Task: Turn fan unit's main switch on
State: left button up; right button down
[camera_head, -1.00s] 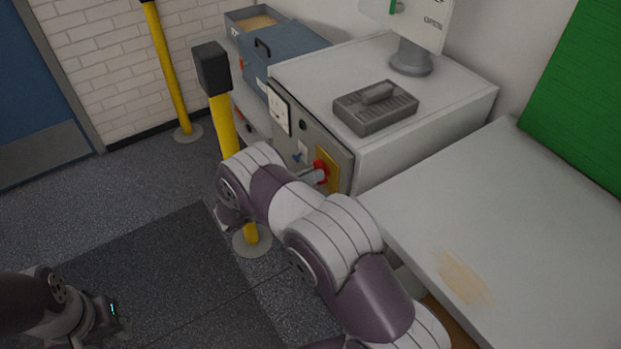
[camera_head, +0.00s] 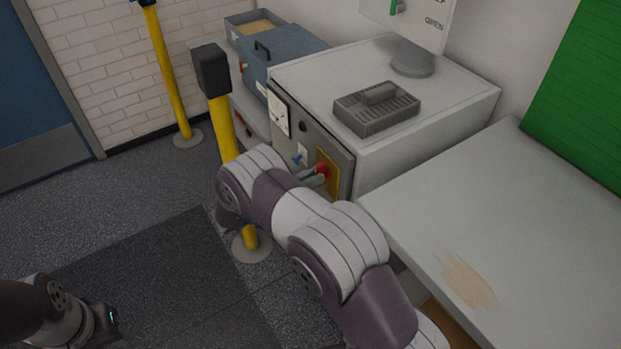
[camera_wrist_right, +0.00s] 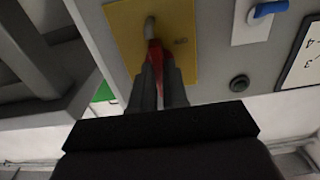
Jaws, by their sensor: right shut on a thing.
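The white cabinet (camera_head: 430,104) has a grey front panel with a yellow plate (camera_head: 333,176) that carries a red switch handle (camera_head: 321,169). My right gripper (camera_head: 316,178) is at that plate, partly hidden behind my right arm. In the right wrist view, my right gripper's fingers (camera_wrist_right: 158,80) are closed around the red handle (camera_wrist_right: 154,52), in front of the yellow plate (camera_wrist_right: 188,20). My left gripper (camera_head: 112,318) is low at the left, over the dark floor mat, away from the cabinet; its fingers are too unclear to read.
A blue lever switch (camera_head: 299,160) and a dial gauge (camera_head: 278,113) are on the same panel. A yellow post (camera_head: 222,120) with a black top stands close left of my right arm. A grey table (camera_head: 540,230) is at the right. A grey device (camera_head: 376,108) lies on the cabinet.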

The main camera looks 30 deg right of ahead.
jog(key=c, duration=1.1)
grip_release()
jog(key=shift+c, duration=0.2)
jog(key=s+a+b, duration=0.1)
jog(key=a, duration=1.1)
jog(key=shift+a, duration=0.35)
